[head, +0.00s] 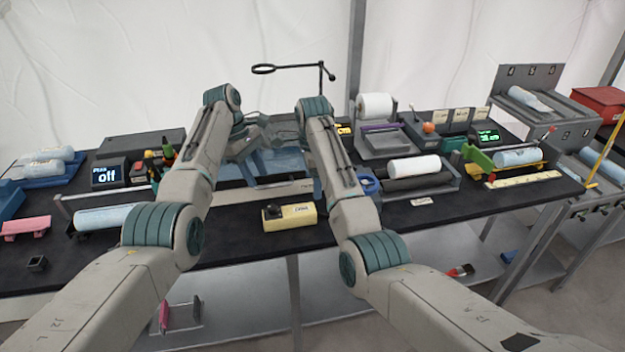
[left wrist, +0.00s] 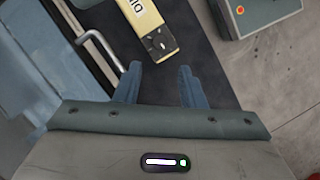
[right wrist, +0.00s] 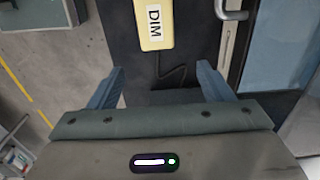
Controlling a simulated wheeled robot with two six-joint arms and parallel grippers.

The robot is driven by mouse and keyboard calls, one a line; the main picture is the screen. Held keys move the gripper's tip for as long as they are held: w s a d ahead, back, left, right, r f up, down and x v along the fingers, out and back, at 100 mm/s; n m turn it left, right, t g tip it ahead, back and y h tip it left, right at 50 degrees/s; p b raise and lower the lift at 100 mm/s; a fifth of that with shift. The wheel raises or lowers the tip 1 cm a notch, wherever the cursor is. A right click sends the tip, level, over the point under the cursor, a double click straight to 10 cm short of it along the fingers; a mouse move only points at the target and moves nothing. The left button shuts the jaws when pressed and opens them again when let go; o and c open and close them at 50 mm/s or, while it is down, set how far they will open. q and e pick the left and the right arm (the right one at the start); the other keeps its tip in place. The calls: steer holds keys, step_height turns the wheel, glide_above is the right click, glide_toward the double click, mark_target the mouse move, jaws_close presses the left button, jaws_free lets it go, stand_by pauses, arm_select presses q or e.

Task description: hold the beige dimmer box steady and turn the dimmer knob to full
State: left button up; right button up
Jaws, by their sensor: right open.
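The beige dimmer box (head: 298,215) lies on the dark table near its front edge, between my two arms in the head view. Its black knob (head: 272,211) is at the left end. In the left wrist view the box (left wrist: 143,14) and its knob (left wrist: 158,42) show beyond my open, empty left gripper (left wrist: 159,80). In the right wrist view the box's labelled end (right wrist: 153,24) shows beyond my open, empty right gripper (right wrist: 160,82), with a dark cable nearby. Neither gripper touches the box.
A blue-lined tray (head: 280,165) lies behind the box. A magnifier on an arm (head: 290,68) stands at the back. The table around the box is mostly clear.

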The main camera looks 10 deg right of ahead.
mark_target(312, 207)
steer(key=shift+s+a+f, duration=0.15)
steer(key=shift+a+f, duration=0.05)
steer(key=shift+f, duration=0.25)
step_height(312, 207, down, 10)
steer(key=shift+f, duration=0.1)
